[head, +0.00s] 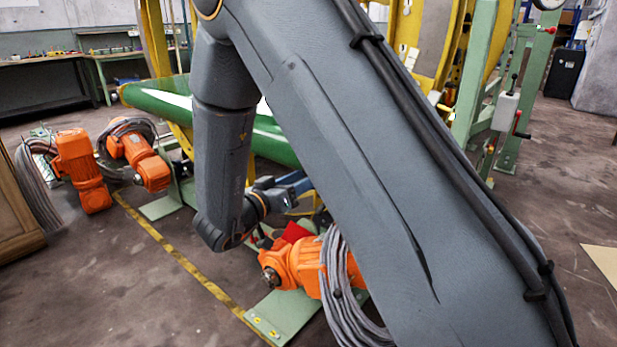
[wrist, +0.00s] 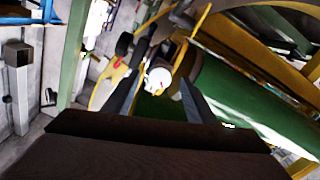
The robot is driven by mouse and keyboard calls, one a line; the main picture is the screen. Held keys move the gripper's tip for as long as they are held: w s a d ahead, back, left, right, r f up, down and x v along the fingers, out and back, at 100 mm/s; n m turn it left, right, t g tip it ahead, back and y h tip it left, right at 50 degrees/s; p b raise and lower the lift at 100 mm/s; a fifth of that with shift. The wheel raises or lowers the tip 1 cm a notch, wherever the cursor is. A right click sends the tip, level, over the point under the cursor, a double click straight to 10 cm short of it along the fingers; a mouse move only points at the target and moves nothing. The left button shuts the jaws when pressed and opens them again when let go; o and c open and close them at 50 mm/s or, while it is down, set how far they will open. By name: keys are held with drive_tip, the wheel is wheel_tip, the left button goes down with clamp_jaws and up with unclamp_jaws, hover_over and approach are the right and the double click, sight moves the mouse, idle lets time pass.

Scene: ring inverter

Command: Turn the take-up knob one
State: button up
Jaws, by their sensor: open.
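My gripper (wrist: 162,88) is open in the wrist view, with its two dark fingers apart and nothing held between them. A round white disc (wrist: 159,79) with a small red mark shows between the fingers, beyond them; I cannot tell whether it is the take-up knob or how far away it is. In the head view my gripper (head: 295,187) is low behind my arm, in front of the green roller (head: 270,140), partly hidden. Which one is take-up knob one cannot be told.
An orange motor (head: 300,265) with coiled grey cable stands close below my gripper. More orange motors (head: 80,165) stand at the left. Workbenches (head: 95,62) line the back wall. Floor is free at the front left and right.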

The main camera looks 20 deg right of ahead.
drive_tip(key=shift+x, duration=1.2)
drive_tip(key=c, duration=1)
drive_tip(key=m+p, duration=0.3)
drive_tip(key=m, duration=0.2)
drive_tip(key=shift+c, duration=0.2)
drive_tip(key=o, duration=1)
drive_tip(key=shift+o, duration=0.2)
drive_tip(key=shift+a, duration=0.1)
